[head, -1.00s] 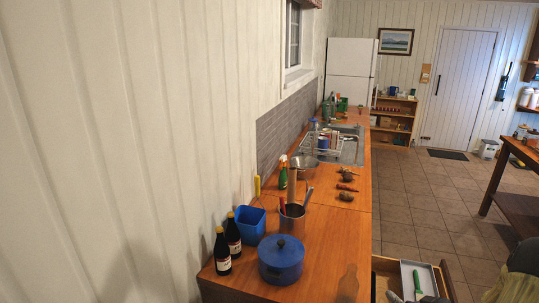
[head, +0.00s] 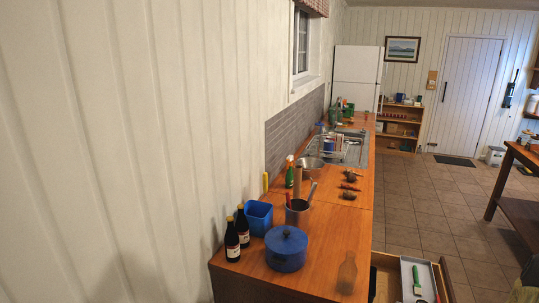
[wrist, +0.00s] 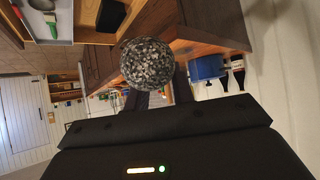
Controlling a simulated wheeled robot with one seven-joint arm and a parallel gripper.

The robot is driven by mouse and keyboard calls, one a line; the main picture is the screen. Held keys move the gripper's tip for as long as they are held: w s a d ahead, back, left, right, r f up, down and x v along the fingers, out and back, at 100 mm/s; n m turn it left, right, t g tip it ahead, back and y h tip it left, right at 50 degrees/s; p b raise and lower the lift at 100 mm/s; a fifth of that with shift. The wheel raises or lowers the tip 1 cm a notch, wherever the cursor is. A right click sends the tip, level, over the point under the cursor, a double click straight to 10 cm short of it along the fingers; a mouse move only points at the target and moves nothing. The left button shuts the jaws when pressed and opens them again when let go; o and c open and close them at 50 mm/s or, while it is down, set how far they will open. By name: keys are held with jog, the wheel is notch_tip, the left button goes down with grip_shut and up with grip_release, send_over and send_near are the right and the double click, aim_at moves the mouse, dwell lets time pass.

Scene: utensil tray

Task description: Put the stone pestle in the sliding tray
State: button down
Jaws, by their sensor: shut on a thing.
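The stone pestle (wrist: 147,63) shows in the wrist view as a round, speckled grey end. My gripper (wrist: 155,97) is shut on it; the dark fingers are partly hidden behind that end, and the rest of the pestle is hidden. In the head view, the sliding tray (head: 405,270) is a pale grey tray inside the open wooden drawer (head: 385,264) at the lower right, cut off by the frame edge. A green-handled utensil lies in it. The drawer also shows at the upper left of the wrist view (wrist: 90,33), apart from the pestle. My gripper is not seen in the head view.
On the counter (head: 325,262) stand a blue pot (head: 286,250), two dark bottles (head: 232,240), a blue bin (head: 259,217) and a utensil holder (head: 297,213). A wooden table (head: 516,180) is at the right. The tiled floor between is clear.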

jog(key=shift+w+a, duration=0.1)
jog(key=shift+a, duration=0.35)
jog(key=w+a+f+m+h, duration=0.15)
jog(key=w+a, duration=0.25)
jog(key=a, duration=0.7)
jog(key=w+a+f+m+h, duration=0.15)
jog(key=w+a, duration=0.35)
jog(key=a, duration=0.5)
jog(key=s+a+f+m+h, duration=0.1)
jog(key=s+a+f, duration=0.2)
jog(key=a, duration=0.4)
jog(key=shift+s+f+t, duration=0.25)
jog(key=shift+s+t, duration=0.15)
jog(key=shift+s, duration=0.1)
jog(key=shift+a+f, duration=0.1)
jog(key=s+f, duration=0.4)
jog(key=f, duration=0.1)
jog(key=shift+s, duration=0.15)
